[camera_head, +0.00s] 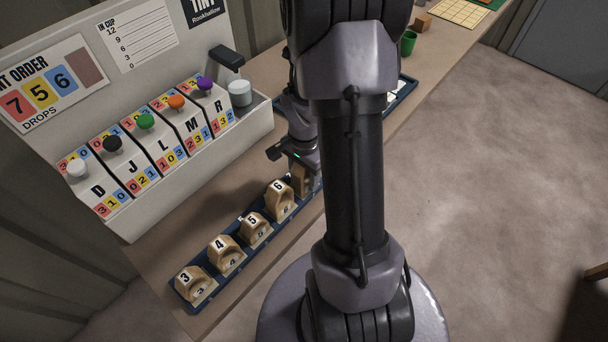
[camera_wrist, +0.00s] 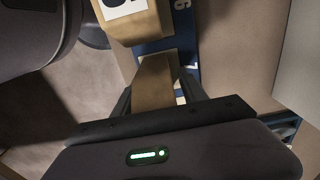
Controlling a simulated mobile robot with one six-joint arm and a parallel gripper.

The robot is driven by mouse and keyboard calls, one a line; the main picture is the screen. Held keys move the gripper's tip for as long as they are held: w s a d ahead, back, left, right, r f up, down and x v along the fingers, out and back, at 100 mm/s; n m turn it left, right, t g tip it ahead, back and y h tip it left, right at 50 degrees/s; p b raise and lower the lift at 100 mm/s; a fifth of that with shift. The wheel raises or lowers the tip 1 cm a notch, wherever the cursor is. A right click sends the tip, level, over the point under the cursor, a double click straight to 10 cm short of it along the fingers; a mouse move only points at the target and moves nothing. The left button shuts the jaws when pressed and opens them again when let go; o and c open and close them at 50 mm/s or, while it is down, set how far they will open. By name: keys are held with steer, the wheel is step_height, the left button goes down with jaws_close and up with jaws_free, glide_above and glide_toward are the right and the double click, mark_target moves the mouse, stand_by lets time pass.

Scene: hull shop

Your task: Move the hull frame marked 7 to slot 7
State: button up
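A navy tray (camera_head: 241,278) runs along the bench and holds wooden hull frames marked 3 (camera_head: 187,277), 4 (camera_head: 219,243), 5 (camera_head: 252,219) and 6 (camera_head: 277,187) in a row. A wooden frame (camera_head: 302,180), its number hidden, is beyond frame 6, below my gripper and partly behind my arm. In the wrist view this frame (camera_wrist: 155,84) lies between the two dark fingers of my gripper (camera_wrist: 158,86). A pale label and blue tray show by the right finger. I cannot tell whether the fingers press on the frame. Frame 6 (camera_wrist: 128,18) is close by.
A dispenser panel (camera_head: 150,150) with several coloured knobs stands left of the tray. A clear cup (camera_head: 240,93) is at its end. Another blue tray (camera_head: 404,90), a green cup (camera_head: 408,43) and a wooden block (camera_head: 423,22) are farther along the bench.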

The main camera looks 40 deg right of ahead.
step_height(320, 180, up, 13)
steer(key=p, duration=0.5)
steer(key=shift+f, duration=0.2)
steer(key=w+a+r+n+t, duration=0.2)
steer(key=a+r+n, duration=0.2)
steer(key=a+r, duration=0.55)
steer(key=s+a+r+n+t+y, duration=0.1)
steer(key=s+a+r+n+t, duration=0.1)
steer(key=s+a+r+n, duration=0.2)
steer(key=s+a+r+n+t+y, duration=0.1)
steer(key=s+a+r+n, duration=0.3)
steer(key=a, duration=0.6)
steer(key=shift+s+a+r+n+t, duration=0.25)
steer(key=shift+s+r+n+t, duration=0.15)
steer(key=shift+s+r, duration=0.15)
steer(key=shift+f, duration=0.1)
step_height(320, 180, down, 4)
steer(key=b, duration=0.3)
steer(key=shift+r+b, duration=0.2)
steer(key=shift+b, duration=0.15)
